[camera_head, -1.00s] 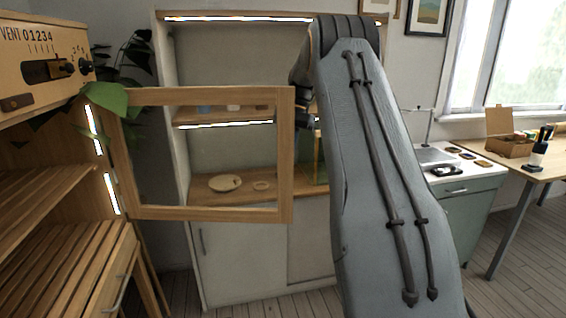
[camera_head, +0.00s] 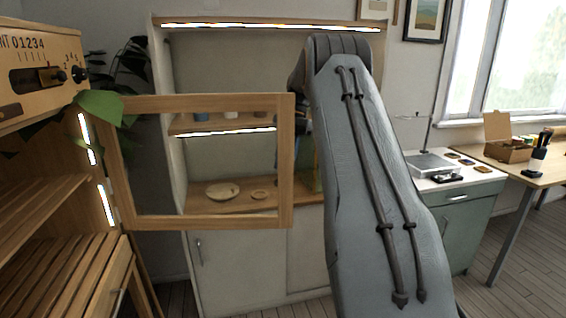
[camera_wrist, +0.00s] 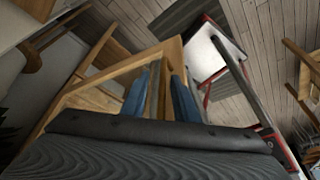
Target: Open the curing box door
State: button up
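The curing box (camera_head: 40,98) stands at the left of the head view, with an open front and slatted shelves. Its door (camera_head: 200,222), a wooden frame with a see-through middle, stands swung out from the box. The door's free edge is beside my arm. In the wrist view, the door frame (camera_wrist: 112,68) runs up to a corner between and beyond my fingers. My gripper (camera_wrist: 160,88) has its two blue fingers apart, on either side of the door's edge piece. I cannot tell whether they press on it.
A white cabinet with lit shelves (camera_head: 240,255) stands behind the door. A green-grey cabinet (camera_head: 462,225) and a wooden table (camera_head: 520,165) are at the right. A plant (camera_head: 100,105) hangs by the box. Bare floor shows at the lower right.

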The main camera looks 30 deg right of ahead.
jog(key=shift+r, duration=0.1)
jog(key=b+v, duration=0.2)
jog(key=v, duration=0.5)
jog(key=shift+d+r, duration=0.2)
jog(key=shift+r, duration=0.05)
dwell(0.4)
